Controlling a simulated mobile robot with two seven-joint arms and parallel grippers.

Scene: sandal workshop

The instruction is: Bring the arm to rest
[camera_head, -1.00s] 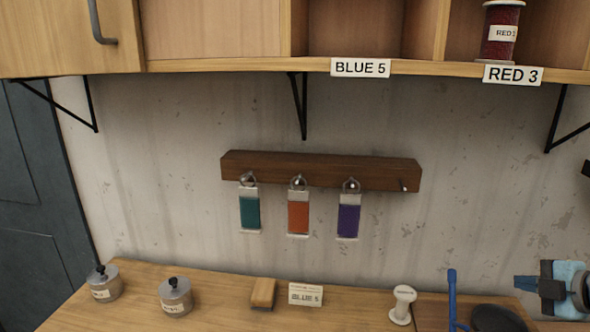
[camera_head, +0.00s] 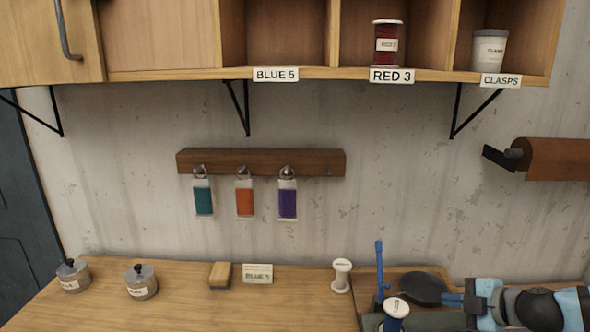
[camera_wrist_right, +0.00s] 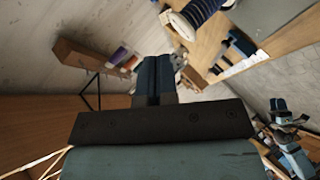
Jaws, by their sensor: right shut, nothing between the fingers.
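My right gripper (camera_head: 446,299) is at the lower right of the head view, over the right part of the bench, beside a dark oval pad (camera_head: 423,287). Its fingers are shut and empty. In the right wrist view the two dark fingers (camera_wrist_right: 153,72) lie together with nothing between them. What looks like my left gripper (camera_wrist_right: 279,104) shows small at the right of the wrist view; its opening is too small to judge. It is not in the head view.
A blue thread spool (camera_head: 396,311) and upright blue tool (camera_head: 380,262) stand left of my right gripper. A white spool (camera_head: 341,276), card (camera_head: 257,273), wooden block (camera_head: 220,274) and two lidded jars (camera_head: 141,282) are further left. A shelf (camera_head: 300,73) hangs above.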

